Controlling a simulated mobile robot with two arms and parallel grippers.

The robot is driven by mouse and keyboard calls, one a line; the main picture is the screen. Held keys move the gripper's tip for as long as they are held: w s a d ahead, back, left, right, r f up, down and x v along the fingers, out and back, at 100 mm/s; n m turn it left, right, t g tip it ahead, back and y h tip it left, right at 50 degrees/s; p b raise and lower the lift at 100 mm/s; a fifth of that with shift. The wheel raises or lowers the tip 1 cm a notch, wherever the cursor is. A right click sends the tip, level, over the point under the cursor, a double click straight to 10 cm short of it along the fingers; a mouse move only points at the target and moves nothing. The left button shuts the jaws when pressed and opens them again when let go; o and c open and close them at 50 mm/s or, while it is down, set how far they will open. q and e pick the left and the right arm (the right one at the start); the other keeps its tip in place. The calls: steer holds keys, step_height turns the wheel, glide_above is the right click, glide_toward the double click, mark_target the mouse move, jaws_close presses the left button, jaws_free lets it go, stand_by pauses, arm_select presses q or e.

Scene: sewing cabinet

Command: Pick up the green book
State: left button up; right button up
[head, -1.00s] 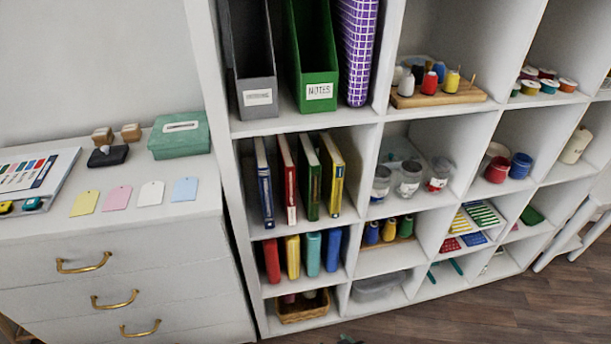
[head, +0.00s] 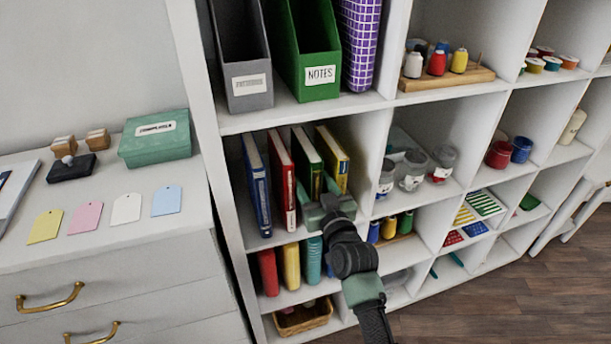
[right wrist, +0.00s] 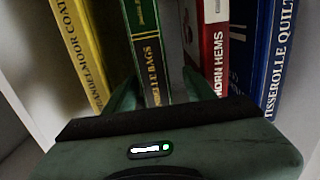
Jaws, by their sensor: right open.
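The green book (head: 304,158) stands upright on the middle shelf, between a red book (head: 281,172) and a yellow book (head: 331,158). My right gripper (head: 316,188) is open in front of its lower spine and hides part of it. In the right wrist view, the green book's spine (right wrist: 148,45) shows between the two green fingers (right wrist: 158,90), nearer the left one. The fingertips are partly hidden, and I cannot tell whether they touch the book. My left gripper is not in view.
A blue book (head: 257,190) stands at the left end of the row. White shelf walls surround the compartment. A green file box (head: 320,60) stands above, and small coloured books (head: 291,267) stand below. Jars (head: 411,172) stand in the compartment to the right.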

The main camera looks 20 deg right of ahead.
steer(key=w, duration=0.5)
steer(key=shift+d+f, duration=0.1)
steer(key=shift+f, duration=0.05)
jaws_close()
stand_by(1.1)
steer(key=shift+r, duration=0.2)
